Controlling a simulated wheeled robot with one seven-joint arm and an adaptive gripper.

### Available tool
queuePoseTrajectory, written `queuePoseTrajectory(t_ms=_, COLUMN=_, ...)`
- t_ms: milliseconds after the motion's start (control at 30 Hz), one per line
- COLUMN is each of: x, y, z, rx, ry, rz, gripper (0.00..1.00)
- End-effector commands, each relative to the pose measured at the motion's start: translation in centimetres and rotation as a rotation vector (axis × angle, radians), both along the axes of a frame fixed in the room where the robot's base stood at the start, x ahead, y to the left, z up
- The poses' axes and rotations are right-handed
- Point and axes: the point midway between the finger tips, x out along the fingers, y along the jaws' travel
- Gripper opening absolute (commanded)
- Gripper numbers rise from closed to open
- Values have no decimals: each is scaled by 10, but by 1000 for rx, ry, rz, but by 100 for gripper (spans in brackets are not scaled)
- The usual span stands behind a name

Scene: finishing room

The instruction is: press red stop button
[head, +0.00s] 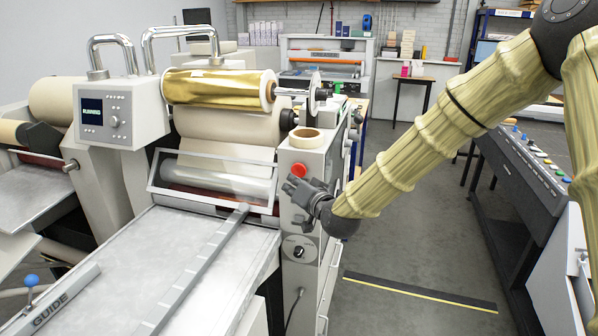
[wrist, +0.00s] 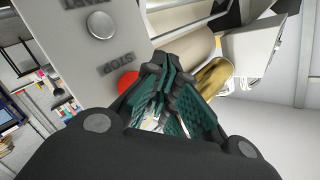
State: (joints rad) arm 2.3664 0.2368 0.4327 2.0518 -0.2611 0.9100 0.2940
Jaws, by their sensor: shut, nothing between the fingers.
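The red stop button (head: 299,170) is on the front of the grey post at the machine's right side, under a roll of tape. In the wrist view the red button (wrist: 127,80) shows beside the word STOP, which appears upside down, and my fingers partly cover it. My gripper (head: 290,187) is shut and empty, with its fingertips just below and left of the button in the head view. In the wrist view its closed fingertips (wrist: 153,72) overlap the button's edge. I cannot tell whether they touch it.
The control box (head: 104,115) at the left has a lit screen reading RUNNING. A clear guard frame (head: 215,180) and a metal feed table (head: 130,255) lie left of the post. A tape roll (head: 306,138) sits on top of the post.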

Motion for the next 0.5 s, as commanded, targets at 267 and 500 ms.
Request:
queuePoseTrajectory(t_ms=267, x=14, y=-5, z=0, rx=0, ry=-1, rz=-1, gripper=0)
queuePoseTrajectory(t_ms=500, x=15, y=-5, z=0, rx=0, ry=0, rz=0, gripper=0)
